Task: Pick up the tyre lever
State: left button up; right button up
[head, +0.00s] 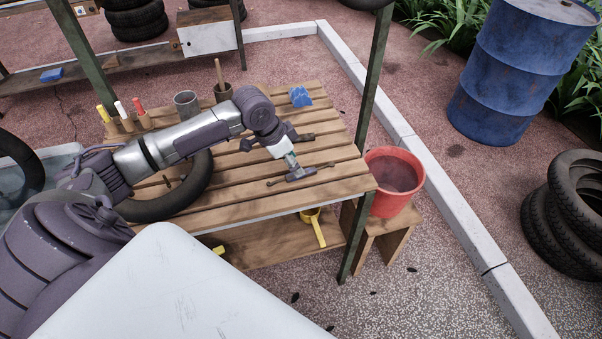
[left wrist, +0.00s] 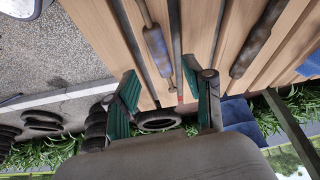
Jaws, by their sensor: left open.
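A slim dark metal bar with a thicker middle, which looks like the tyre lever (head: 318,169), lies flat across the slats near the right end of the wooden bench (head: 240,207). In the left wrist view this bar (left wrist: 156,44) runs toward the space between the fingers. My left gripper (head: 293,168) is over the bar in the head view, pointing down. In the left wrist view its two green-padded fingers (left wrist: 163,88) are apart with nothing held. Whether they touch the bar or bench cannot be told. My right gripper is not in view.
A second dark tool (head: 303,137) lies behind, with a blue cloth (head: 300,96) beyond it. A tyre (head: 180,203) lies on the left of the bench. Cups and markers line the back edge. A green post (head: 373,85) and red bucket (head: 394,180) stand at the right.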

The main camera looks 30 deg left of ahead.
pick_arm(q)
jog(key=x, duration=0.4)
jog(key=shift+a+f, duration=0.1)
jog(key=shift+f, duration=0.2)
jog(key=shift+c, duration=0.3)
grip_shut()
